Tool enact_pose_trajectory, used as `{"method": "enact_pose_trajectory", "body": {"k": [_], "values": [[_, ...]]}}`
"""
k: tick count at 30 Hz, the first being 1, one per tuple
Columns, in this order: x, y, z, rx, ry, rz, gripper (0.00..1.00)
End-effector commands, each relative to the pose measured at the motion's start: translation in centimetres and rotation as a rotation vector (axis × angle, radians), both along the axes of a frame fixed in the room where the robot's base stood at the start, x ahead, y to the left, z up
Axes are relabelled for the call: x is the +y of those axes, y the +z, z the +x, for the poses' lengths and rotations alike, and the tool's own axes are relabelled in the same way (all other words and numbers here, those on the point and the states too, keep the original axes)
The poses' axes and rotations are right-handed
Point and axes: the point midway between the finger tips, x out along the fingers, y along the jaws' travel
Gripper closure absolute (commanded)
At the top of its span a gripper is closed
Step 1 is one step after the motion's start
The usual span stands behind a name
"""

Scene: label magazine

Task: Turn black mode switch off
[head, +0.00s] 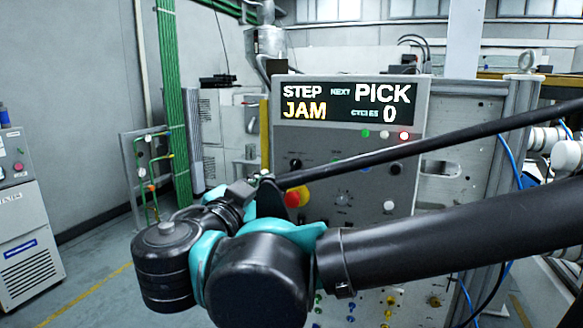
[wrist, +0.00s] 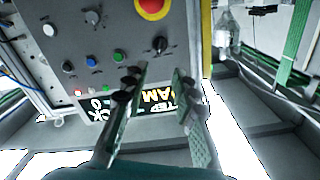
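The grey control panel (head: 345,150) faces me, with a lit display (head: 352,104) reading STEP, JAM, NEXT PICK and CYCLES 0. Two black knobs sit below the display, a left one (head: 295,163) and a right one (head: 396,168). Their labels are too small to read, so I cannot tell which is the mode switch. In the wrist view the panel appears upside down; the left knob (wrist: 160,45) lies just beyond my fingertips and the right one (wrist: 68,67) is farther left. My gripper (wrist: 160,72) is open and empty, apart from the knob. My arm hides it in the head view.
A red emergency button (head: 296,197) on a yellow base sits below the left knob. It also shows in the wrist view (wrist: 152,8). Green, white and red lamps (head: 404,136) line the display's lower edge. Green pipes (head: 172,100) stand to the left.

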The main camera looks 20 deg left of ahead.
Motion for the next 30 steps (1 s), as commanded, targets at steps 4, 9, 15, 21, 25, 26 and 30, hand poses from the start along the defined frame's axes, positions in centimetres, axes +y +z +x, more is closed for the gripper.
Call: {"method": "enact_pose_trajectory", "body": {"k": [4,9,15,21,25,26,30], "values": [[-0.3,0.0,2.7,0.001,-0.004,-0.001,0.72],[-0.5,0.0,5.5,0.001,-0.005,-0.001,0.72],[-0.8,0.0,8.6,0.001,-0.004,-0.001,0.72],[-0.9,0.0,11.1,0.001,-0.003,-0.001,0.72],[-1.0,0.0,12.0,0.001,-0.002,-0.001,0.72],[-1.0,0.0,12.1,0.0,-0.001,-0.001,0.72],[-1.0,0.0,12.4,0.0,-0.001,-0.001,0.72]]}}
